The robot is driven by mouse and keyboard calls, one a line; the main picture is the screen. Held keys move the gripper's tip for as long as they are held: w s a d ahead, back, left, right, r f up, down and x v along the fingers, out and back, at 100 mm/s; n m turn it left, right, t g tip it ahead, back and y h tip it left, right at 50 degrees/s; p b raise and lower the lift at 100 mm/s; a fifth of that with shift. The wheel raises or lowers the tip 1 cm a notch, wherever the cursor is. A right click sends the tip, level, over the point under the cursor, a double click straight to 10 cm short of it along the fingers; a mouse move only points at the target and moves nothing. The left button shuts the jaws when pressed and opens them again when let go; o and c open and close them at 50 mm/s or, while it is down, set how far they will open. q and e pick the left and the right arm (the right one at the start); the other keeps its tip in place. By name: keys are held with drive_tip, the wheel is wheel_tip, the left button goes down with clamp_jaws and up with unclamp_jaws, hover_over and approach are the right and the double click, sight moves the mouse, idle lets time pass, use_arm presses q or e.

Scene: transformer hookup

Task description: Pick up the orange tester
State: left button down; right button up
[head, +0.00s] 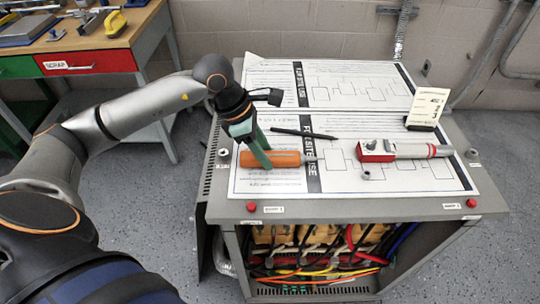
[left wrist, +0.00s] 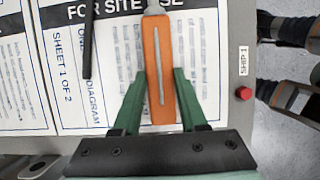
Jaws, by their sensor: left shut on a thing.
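The orange tester (head: 272,159) lies across the lower printed sheet on top of the grey cabinet, with its thin tip pointing right. My left gripper (head: 258,158) reaches down over the tester's handle from the upper left. In the left wrist view the tester (left wrist: 158,65) stands between the two green fingers of my left gripper (left wrist: 160,98), which are shut on its handle. Whether it is clear of the sheet is hard to tell. My right gripper is not identifiable in the head view.
A black pen (head: 303,133) lies just above the tester. A red and grey tool (head: 400,150) lies to the right, near a small nut (head: 366,175). A workbench with a red drawer (head: 85,63) stands at upper left.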

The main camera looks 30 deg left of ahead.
sight(275, 156)
use_arm(q)
drive_tip(key=shift+r, duration=0.5)
wheel_tip(275, 156, up, 3)
drive_tip(key=shift+s+d+f, duration=0.1)
drive_tip(key=shift+d, duration=0.05)
drive_tip(key=s+d+r, duration=0.9)
drive_tip(key=d, duration=0.1)
drive_tip(key=shift+d, duration=0.1)
